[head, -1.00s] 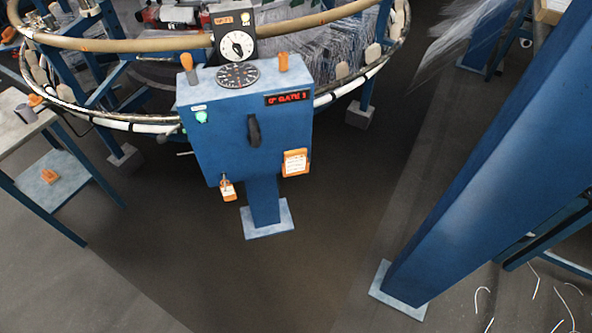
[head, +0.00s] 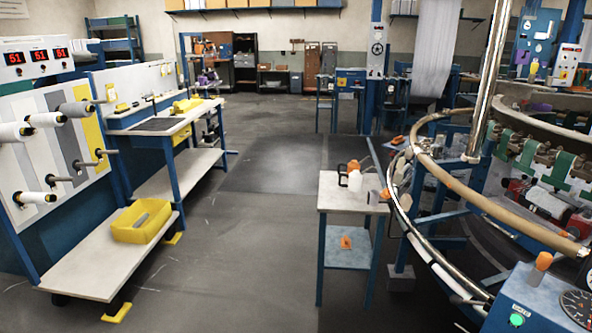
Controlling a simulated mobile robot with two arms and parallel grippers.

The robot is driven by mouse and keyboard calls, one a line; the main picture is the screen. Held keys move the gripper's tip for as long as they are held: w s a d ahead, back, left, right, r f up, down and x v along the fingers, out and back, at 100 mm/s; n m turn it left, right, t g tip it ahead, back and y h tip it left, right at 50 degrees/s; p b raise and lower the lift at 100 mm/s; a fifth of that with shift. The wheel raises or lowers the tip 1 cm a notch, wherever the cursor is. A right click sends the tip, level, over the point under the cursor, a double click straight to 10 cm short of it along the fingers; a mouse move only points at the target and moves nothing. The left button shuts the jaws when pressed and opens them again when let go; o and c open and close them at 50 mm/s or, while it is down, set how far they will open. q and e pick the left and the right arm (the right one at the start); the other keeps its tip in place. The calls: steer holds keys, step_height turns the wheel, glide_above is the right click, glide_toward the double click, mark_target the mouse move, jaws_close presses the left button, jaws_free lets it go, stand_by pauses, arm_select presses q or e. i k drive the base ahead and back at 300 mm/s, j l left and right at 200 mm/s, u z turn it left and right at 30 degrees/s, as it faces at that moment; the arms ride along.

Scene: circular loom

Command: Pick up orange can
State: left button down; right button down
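A small side table (head: 338,204) with blue legs stands right of centre in the head view. On its top are a pale bottle-like item (head: 355,181) with an orange top, a dark handled item (head: 343,177) beside it, and a grey item (head: 372,196) with a small orange piece (head: 385,194) near the right edge. A small orange object (head: 346,242) sits on the lower shelf. I cannot tell which of these is the orange can. Neither of my grippers is in view.
The circular loom (head: 450,180) and its blue control box (head: 535,305) stand at the right. At the left are a spool panel (head: 50,165) and a low bench (head: 100,262) holding a yellow bin (head: 142,222). The grey floor (head: 250,250) between is clear.

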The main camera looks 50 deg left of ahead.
mark_target(353, 165)
steer(key=u, duration=1.25)
steer(key=i+j, duration=0.1)
steer(key=i, duration=0.3)
